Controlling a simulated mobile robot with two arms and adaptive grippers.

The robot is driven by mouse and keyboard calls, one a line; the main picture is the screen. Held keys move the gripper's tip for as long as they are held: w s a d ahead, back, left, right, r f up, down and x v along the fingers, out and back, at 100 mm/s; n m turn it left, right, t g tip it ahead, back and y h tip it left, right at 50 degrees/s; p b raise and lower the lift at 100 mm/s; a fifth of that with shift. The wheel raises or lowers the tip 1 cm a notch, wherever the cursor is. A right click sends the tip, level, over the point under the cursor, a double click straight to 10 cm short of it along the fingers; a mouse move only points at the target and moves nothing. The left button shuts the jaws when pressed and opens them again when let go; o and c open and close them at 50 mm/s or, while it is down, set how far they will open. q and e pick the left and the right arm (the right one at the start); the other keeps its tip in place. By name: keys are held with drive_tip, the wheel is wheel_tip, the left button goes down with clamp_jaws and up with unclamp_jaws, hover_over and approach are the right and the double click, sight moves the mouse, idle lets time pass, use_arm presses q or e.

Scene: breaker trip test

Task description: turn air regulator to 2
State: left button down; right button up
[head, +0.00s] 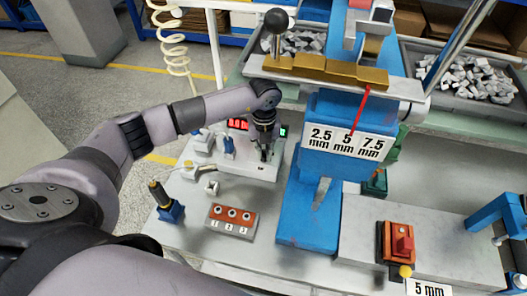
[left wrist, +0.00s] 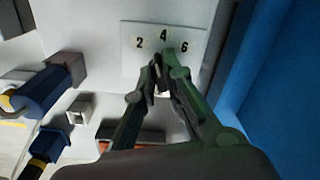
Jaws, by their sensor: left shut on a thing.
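The air regulator is a dark knob (left wrist: 161,73) on a white dial plate (left wrist: 195,27) marked 2, 4 and 6. The plate is on a light box (head: 245,169), and the numbers read clearly in the left wrist view. My left gripper (head: 263,156) reaches down onto the box in the head view. In the left wrist view its two fingers (left wrist: 162,72) are closed around the knob, just below the 4. The fingers hide most of the knob, so I cannot tell exactly which number it points to. My right gripper is not in view.
A blue press (head: 310,205) stands close to the right of the box. In front are a panel with several numbered sockets (head: 231,221) and a blue-and-black tool (head: 166,202). An orange-red switch (head: 397,243) sits on the grey block at right.

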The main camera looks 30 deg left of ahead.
use_arm(q)
drive_tip(key=shift+n+p, duration=0.3)
drive_tip(key=shift+n, duration=0.7)
drive_tip(key=shift+n+p, duration=0.3)
drive_tip(key=shift+n, duration=0.7)
drive_tip(key=c, duration=1.6)
unclamp_jaws()
